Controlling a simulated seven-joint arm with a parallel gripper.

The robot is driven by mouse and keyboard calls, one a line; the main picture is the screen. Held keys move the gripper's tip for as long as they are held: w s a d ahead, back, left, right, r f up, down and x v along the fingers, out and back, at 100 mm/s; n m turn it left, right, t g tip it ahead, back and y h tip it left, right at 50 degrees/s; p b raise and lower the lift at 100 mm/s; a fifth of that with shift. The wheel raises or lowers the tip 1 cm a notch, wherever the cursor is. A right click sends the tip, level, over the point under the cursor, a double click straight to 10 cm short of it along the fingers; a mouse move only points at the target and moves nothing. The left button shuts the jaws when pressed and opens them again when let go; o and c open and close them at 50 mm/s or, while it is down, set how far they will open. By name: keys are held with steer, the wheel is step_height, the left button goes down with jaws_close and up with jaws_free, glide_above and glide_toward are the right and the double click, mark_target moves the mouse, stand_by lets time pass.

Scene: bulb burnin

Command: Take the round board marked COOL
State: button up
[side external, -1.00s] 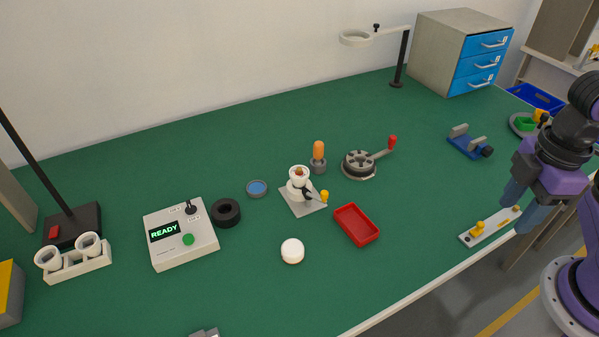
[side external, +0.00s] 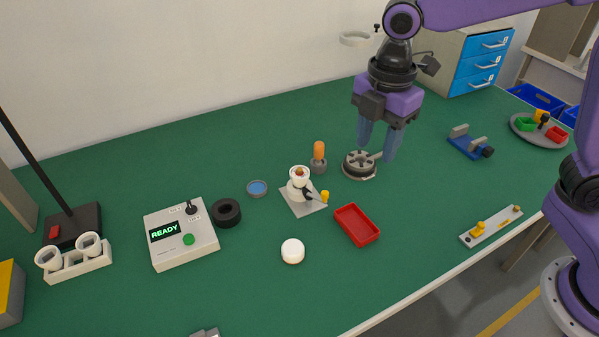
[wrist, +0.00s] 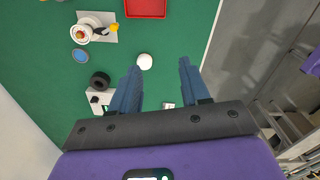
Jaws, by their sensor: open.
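My gripper (side external: 377,151) is open and empty, fingers pointing down. It is well left of the round board, in front of or above the round crank device (side external: 352,170), and hides the crank's handle. In the wrist view my open fingers (wrist: 160,68) have nothing between them but green bench and small things below; the round board is not in that view.
A blue fixture (side external: 467,146) and a grey bar with yellow knobs (side external: 491,227) lie at the right. The red tray (side external: 357,225), white puck (side external: 292,251), bulb stand (side external: 301,205) and READY box (side external: 183,250) stand left of my gripper.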

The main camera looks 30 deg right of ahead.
steer(key=w+a+n, duration=0.4)
steer(key=w+n, duration=0.1)
steer(key=w, duration=0.6)
steer(key=n, duration=0.4)
glide_above(299, 170)
step_height(299, 170, down, 15)
steer(key=shift+f, duration=0.15)
steer(key=shift+d+f, duration=0.2)
steer(key=shift+f, duration=2.6)
jaws_close()
steer(key=shift+a, duration=0.1)
